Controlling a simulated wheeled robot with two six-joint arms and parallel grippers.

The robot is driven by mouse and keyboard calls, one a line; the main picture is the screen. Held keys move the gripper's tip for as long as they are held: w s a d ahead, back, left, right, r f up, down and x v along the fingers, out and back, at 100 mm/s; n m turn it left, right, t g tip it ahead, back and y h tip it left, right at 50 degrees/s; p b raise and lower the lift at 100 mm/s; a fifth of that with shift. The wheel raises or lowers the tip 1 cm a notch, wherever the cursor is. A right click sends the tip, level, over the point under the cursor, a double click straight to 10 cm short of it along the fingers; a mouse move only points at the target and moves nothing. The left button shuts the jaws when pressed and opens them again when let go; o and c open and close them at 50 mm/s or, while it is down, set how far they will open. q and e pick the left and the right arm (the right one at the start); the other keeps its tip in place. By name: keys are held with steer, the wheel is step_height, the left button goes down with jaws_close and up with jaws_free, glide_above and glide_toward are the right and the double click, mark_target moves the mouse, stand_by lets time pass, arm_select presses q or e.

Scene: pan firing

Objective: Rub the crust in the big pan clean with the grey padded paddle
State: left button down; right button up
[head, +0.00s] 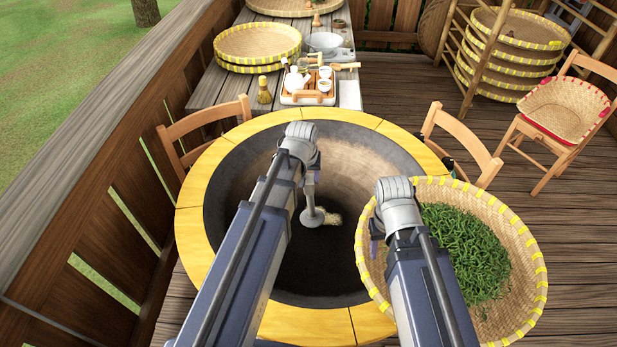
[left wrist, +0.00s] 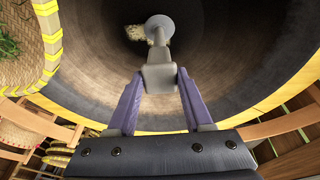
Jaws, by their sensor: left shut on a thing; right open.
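The big pan (head: 235,185) is a deep dark bowl set in a yellow rim. Its wall also fills the left wrist view (left wrist: 230,70). A pale tan crust patch (head: 333,217) lies low inside it, and it shows in the left wrist view (left wrist: 134,32). My left gripper (left wrist: 160,80) is shut on the handle of the grey padded paddle (head: 312,215). The paddle's round pad is down in the pan, beside the crust and partly covering it; I cannot tell if it touches. My right gripper (head: 376,232) is over the pan's right edge, its fingers mostly hidden by the arm.
A woven basket of green leaves (head: 460,250) overlaps the pan's right rim. A table behind holds a tea tray (head: 308,88) and stacked baskets (head: 257,45). Chairs (head: 468,140) stand close around the pan. A wooden railing (head: 90,180) runs along the left.

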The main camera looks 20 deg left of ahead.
arm_select(q)
steer(key=shift+r+p, duration=0.7)
steer(key=shift+r, duration=0.3)
step_height(320, 180, up, 18)
steer(key=p, duration=1.8)
steer(key=shift+r, duration=0.15)
step_height(320, 180, down, 15)
steer(key=b, duration=1.5)
